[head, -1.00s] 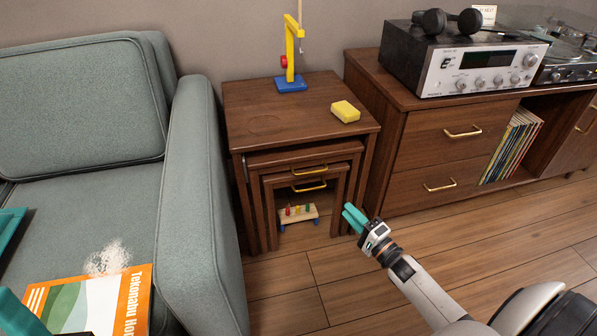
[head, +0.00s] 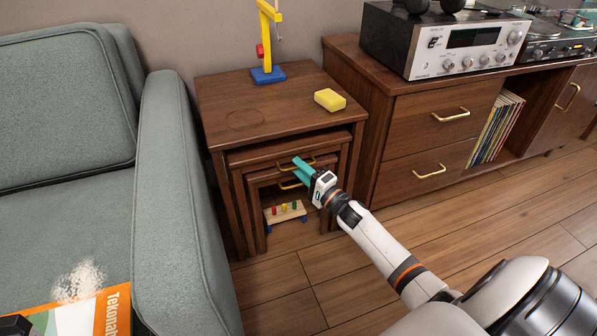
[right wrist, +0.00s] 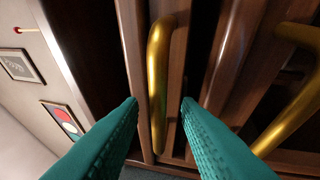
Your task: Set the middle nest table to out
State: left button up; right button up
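The middle nest table (head: 240,158) is tucked beneath the large nest table (head: 235,98), with the smallest table (head: 256,185) nested inside it. My right gripper (head: 299,167) is open at the fronts of the two inner tables. In the right wrist view, the middle table's gold handle (right wrist: 157,85) lies between the teal fingers (right wrist: 158,112), with a gap on each side. The smallest table's handle (right wrist: 295,112) is to the right, outside the fingers. Only a dark part in the bottom left corner of the head view may be my left gripper; its fingers are hidden.
A toy crane (head: 268,45) and a yellow sponge (head: 329,100) are on the large table. A toy bench with pegs (head: 285,213) sits beneath the smallest table. The sofa (head: 185,200) is close on the left, the cabinet (head: 392,150) on the right. The floor in front is clear.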

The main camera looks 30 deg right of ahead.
jog(key=shift+w+a+r, duration=0.1)
jog(key=shift+w+r, duration=0.05)
jog(key=shift+w, duration=0.35)
grip_shut()
